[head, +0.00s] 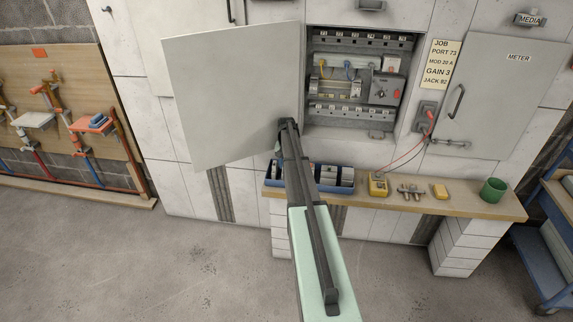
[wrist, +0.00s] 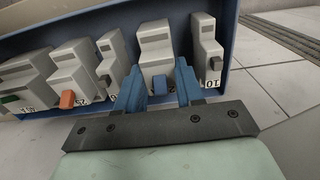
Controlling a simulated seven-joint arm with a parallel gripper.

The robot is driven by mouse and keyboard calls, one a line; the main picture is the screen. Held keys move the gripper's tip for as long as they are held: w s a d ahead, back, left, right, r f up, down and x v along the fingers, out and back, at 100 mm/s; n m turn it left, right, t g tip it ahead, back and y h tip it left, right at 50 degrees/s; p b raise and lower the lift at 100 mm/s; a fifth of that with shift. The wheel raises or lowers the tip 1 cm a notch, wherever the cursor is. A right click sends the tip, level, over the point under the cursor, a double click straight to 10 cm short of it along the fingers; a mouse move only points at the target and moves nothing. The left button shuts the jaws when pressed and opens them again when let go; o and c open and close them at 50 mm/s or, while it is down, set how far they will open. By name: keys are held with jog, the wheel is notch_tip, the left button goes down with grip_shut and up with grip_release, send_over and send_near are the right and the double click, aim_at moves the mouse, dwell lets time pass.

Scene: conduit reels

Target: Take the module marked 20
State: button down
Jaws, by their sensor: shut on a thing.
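In the wrist view my gripper (wrist: 158,85) has its blue fingers on either side of a grey module (wrist: 155,42) with a blue latch, shut on it. The module still stands in the row in the blue tray (wrist: 229,30). In the head view my arm hides the gripper.
In the head view the tray (head: 343,190) lies on a wooden shelf (head: 460,206) with a yellow meter (head: 378,185), metal fittings (head: 411,191), a yellow block (head: 440,191) and a green cup (head: 493,190). An open cabinet door (head: 230,90) hangs above left. A job card (head: 441,63) is beside the cabinet.

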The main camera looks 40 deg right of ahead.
jog(key=shift+r, duration=1.15)
dwell(0.7)
jog(key=shift+r, duration=2.85)
